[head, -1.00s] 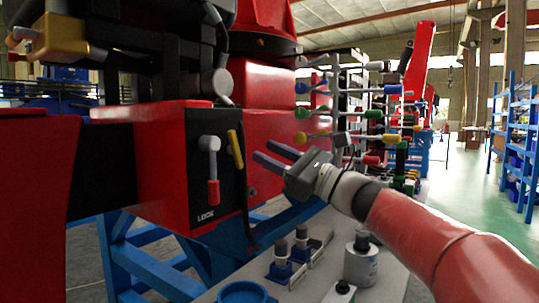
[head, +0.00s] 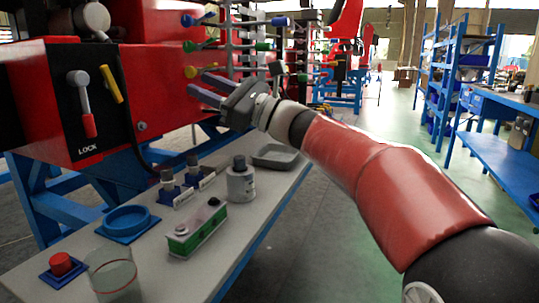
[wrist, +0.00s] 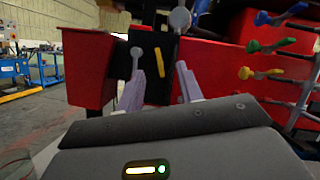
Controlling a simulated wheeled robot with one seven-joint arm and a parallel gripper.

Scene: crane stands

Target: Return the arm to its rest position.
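My arm reaches in from the lower right of the head view, over the right part of the bench. My gripper (head: 206,86) is open, with its two grey fingers apart and nothing between them. It points left toward the red crane stand (head: 40,90). In the wrist view the two fingers (wrist: 158,90) stand apart in front of the black lock panel. The lock lever (head: 82,105) with a red grip hangs down on that panel, with a yellow handle (head: 111,84) beside it. In the wrist view the grey lever (wrist: 136,62) and yellow handle (wrist: 158,62) show just behind the fingers.
The bench (head: 215,262) below carries a blue ring dish (head: 127,222), a red button (head: 62,264), a glass beaker (head: 113,275), a green-and-white box (head: 198,228), a grey canister (head: 240,182) and a grey tray (head: 275,156). Coloured valve levers (head: 206,45) stand behind my gripper. Open floor (head: 330,220) lies right.

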